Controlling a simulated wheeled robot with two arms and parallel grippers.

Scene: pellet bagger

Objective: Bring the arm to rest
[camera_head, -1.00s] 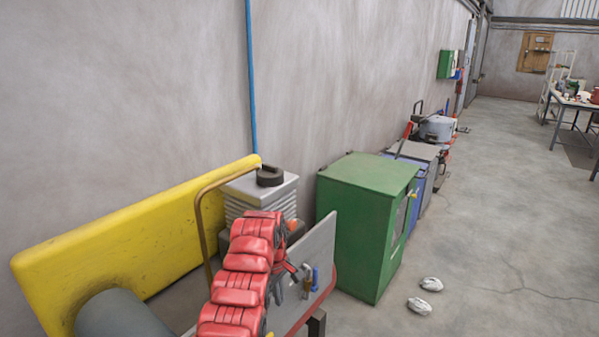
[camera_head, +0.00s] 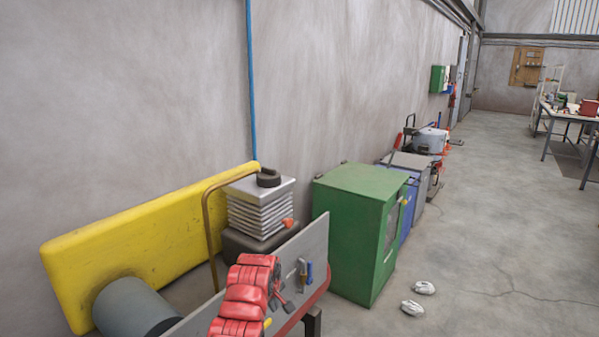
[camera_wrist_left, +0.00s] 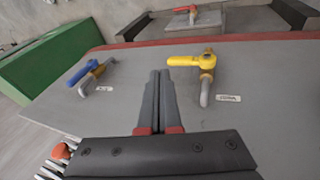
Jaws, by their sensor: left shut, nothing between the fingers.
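My left arm is red and comes up from the bottom of the head view. Its gripper (camera_head: 279,296) is small there, over the grey panel, and partly hidden by the arm. In the left wrist view the two dark fingers (camera_wrist_left: 161,75) are together and empty, in front of the grey panel (camera_wrist_left: 270,95). On the panel, a yellow-handled valve (camera_wrist_left: 195,61) is just right of the fingertips, and a blue-handled valve (camera_wrist_left: 86,74) is farther left. I cannot tell the exact gap between fingers and panel. My right gripper is not in view.
A green cabinet (camera_head: 350,230) stands beyond the panel. A yellow housing (camera_head: 150,230) with a grey cylinder (camera_head: 132,308) is at the left. A stack of white ribbed sheets (camera_head: 258,210) stands behind the panel.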

